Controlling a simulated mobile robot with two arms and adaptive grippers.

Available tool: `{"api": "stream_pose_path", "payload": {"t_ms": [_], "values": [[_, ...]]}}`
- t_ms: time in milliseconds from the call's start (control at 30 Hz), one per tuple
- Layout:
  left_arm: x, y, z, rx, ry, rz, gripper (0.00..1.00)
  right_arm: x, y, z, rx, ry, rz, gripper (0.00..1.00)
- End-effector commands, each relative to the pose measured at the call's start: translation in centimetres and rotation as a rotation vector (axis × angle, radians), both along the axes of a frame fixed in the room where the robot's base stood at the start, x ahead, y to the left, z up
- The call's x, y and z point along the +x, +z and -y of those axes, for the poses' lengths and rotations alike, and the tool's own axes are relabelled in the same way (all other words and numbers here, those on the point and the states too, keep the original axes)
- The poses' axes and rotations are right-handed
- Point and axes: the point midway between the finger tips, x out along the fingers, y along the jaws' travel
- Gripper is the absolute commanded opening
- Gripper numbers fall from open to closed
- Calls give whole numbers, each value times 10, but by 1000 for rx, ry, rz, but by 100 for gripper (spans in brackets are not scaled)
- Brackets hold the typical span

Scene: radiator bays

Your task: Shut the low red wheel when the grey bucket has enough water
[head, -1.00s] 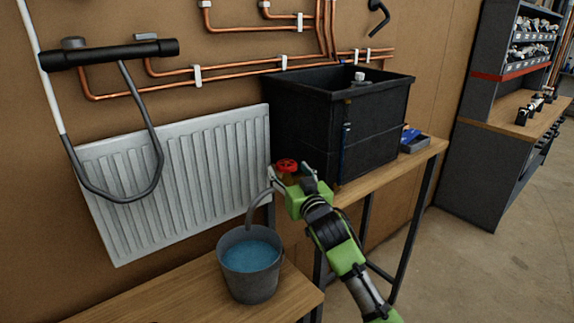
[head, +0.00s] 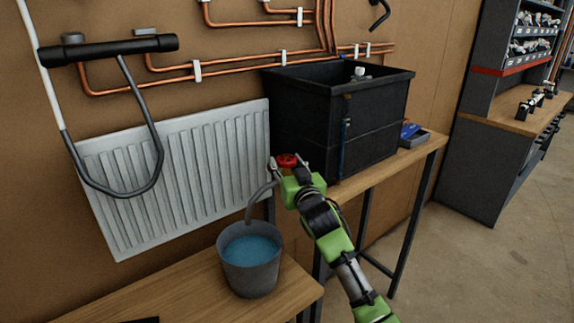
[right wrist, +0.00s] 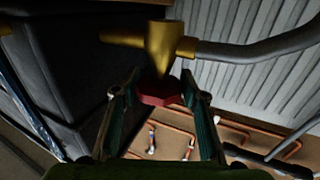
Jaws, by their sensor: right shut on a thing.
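The low red wheel (head: 286,161) sits on a tap low on the near side of the black tank (head: 330,115). My right gripper (head: 287,172) is at the wheel. In the right wrist view its two fingers stand on either side of the red wheel (right wrist: 159,95), shut on it, below the brass valve body (right wrist: 163,50). A grey hose (head: 257,198) runs from the tap down to the grey bucket (head: 238,272). The bucket stands upright on the low bench and holds blue water (head: 251,251), its surface below the rim. My left gripper is not in view.
A white radiator (head: 180,175) hangs on the wall behind the bucket. Copper pipes (head: 230,68) run above it.

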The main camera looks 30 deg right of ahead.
Motion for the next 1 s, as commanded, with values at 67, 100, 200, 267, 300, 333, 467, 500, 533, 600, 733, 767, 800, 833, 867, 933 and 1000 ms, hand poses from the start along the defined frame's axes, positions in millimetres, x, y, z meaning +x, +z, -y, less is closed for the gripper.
{"api": "stream_pose_path", "payload": {"t_ms": [67, 100, 200, 267, 300, 333, 467, 500, 533, 600, 733, 767, 800, 833, 867, 933, 1000], "values": [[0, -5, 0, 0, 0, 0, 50, 1, 0, -1, 6, -32, 7, 19], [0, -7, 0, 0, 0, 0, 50, 1, 0, -1, 5, -48, 8, 19], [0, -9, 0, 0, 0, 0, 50, 0, 1, -1, 6, -83, 6, 19], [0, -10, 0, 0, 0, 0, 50, 0, 1, -1, 4, -97, 4, 19], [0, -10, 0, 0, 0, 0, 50, 0, 1, -1, 3, -102, 3, 19], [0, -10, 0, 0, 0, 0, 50, 0, 1, 0, 2, -105, 2, 19], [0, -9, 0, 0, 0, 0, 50, -1, 1, 0, 0, -107, 1, 19], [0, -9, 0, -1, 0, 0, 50, -1, 1, 0, 0, -107, 1, 19], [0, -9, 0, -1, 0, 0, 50, -1, 1, 0, 0, -107, 1, 19], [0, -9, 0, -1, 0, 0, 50, -1, 1, 0, 0, -107, 0, 19], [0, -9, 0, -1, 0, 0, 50, -1, 1, 0, 0, -107, 0, 58], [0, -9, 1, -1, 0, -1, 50, -1, 1, 0, 0, -106, 0, 58], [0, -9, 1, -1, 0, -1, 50, -1, 1, 0, 0, -106, 0, 58], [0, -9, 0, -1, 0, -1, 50, -1, 1, 0, 0, -106, 0, 58], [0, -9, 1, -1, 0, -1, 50, -1, 1, 0, 1, -106, 0, 58], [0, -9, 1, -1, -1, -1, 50, -1, 1, 0, 1, -106, 0, 58], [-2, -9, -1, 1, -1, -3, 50, -1, 0, 0, 1, -106, -1, 58]]}}
